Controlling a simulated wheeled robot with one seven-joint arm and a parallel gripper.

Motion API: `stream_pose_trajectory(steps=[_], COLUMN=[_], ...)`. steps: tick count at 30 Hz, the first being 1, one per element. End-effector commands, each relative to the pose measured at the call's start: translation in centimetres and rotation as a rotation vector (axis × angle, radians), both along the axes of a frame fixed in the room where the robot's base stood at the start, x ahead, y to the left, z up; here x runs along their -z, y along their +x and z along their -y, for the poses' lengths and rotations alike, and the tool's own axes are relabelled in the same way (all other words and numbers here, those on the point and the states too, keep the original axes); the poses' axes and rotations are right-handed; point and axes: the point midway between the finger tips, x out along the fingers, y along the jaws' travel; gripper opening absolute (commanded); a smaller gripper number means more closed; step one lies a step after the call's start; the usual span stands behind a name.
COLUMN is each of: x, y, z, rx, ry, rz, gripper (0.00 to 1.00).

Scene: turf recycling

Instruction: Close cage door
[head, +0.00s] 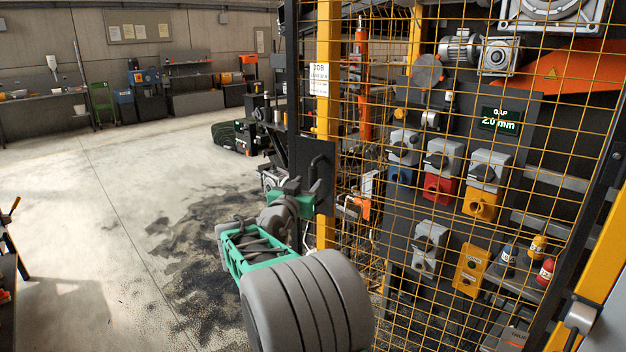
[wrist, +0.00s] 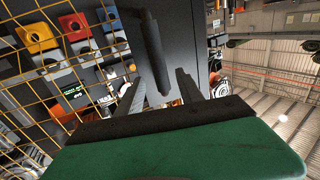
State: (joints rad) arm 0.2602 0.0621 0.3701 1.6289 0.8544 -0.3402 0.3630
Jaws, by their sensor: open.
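The cage door (head: 462,205) is a yellow wire mesh panel with a dark frame, filling the right of the head view. A dark plate with a black bar handle (head: 316,168) is on its left edge. In the wrist view the handle (wrist: 151,55) hangs in front of the dark plate. My gripper (wrist: 160,82) is open, its two dark fingers reaching toward the plate on either side of the handle's lower end. I cannot tell whether they touch it. In the head view my green gripper (head: 308,200) is just below the handle. How far the door stands open is unclear.
A yellow post (head: 328,110) stands behind the door's left edge, and another yellow post (head: 595,275) is at the right. Behind the mesh are coloured switch boxes (head: 441,180) and a small display (head: 500,121). The stained floor (head: 120,200) on the left is mostly clear.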

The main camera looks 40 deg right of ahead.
Motion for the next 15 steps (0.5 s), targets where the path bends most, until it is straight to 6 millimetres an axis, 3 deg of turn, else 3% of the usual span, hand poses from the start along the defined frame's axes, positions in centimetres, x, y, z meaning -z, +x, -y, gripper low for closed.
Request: stream_pose_trajectory(steps=[6, 15], x=[-0.2, -0.1], y=[2.0, 2.5], z=[3.4, 4.2], rx=[0.0, -0.003], ry=[0.002, 0.002], rz=[-0.001, 0.0], gripper=[0.44, 0.44])
